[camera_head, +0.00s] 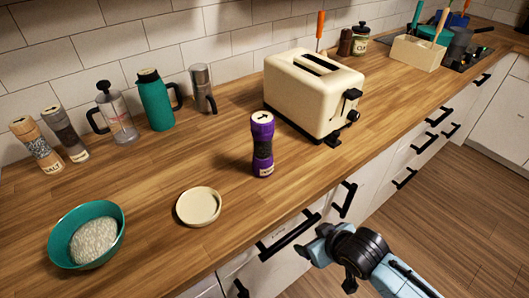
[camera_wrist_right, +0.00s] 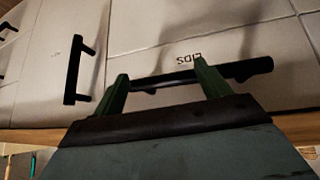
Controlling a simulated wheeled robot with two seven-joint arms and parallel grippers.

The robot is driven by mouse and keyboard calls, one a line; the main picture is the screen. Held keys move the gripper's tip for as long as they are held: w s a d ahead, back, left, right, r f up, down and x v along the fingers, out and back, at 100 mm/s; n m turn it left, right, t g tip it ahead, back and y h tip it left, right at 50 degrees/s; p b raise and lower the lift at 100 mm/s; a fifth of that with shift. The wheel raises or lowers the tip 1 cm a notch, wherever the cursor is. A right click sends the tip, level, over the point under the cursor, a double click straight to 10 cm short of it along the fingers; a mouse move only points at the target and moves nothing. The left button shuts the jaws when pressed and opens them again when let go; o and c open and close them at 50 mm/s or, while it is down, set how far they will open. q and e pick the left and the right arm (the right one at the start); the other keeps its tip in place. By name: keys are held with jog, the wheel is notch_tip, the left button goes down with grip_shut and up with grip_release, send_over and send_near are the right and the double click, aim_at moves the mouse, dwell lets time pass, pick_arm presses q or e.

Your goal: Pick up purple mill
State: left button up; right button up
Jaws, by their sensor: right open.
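The purple mill (camera_head: 263,146) stands upright on the wooden counter, left of the toaster and near the front edge. It has a dark middle band and a pale top with a black mark. My right gripper (camera_head: 312,243) is in front of the cabinet, below the counter edge, right of and lower than the mill and apart from it. In the right wrist view its two green fingers (camera_wrist_right: 162,82) are spread and empty, facing a drawer front with a black bar handle (camera_wrist_right: 200,75). The mill does not show there. My left gripper is not in view.
A cream toaster (camera_head: 314,91) stands right of the mill. A round cream lid or dish (camera_head: 199,207) and a teal bowl (camera_head: 112,225) of white grains are to the left. A teal flask (camera_head: 155,100) stands behind. Black drawer handles (camera_head: 289,236) stick out below the counter.

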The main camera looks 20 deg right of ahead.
jog(key=a+r, duration=0.1)
jog(key=r, duration=0.3)
jog(key=r+t+y, duration=0.1)
jog(key=r, duration=0.3)
jog(key=w+a+r+n+t, duration=0.1)
jog(key=r, duration=0.3)
jog(key=shift+w+a+r+p, duration=0.1)
jog(key=shift+a+r+p, duration=0.05)
jog(key=shift+a+p, duration=0.2)
jog(key=n+t+y, duration=0.2)
jog(key=y, duration=0.2)
send_near(272, 144)
jog(key=shift+y, duration=0.3)
jog(key=x, duration=0.7)
jog(key=shift+w+d+f, duration=0.1)
jog(key=shift+w+f, duration=0.25)
jog(key=shift+f, duration=0.05)
jog(key=x, duration=0.5)
jog(key=shift+w+a+r, duration=0.1)
jog(key=shift+a+r, duration=0.05)
jog(key=shift+a, duration=0.1)
jog(key=c, duration=1.3)
jog(key=shift+r, duration=0.1)
jog(key=shift+c, duration=0.5)
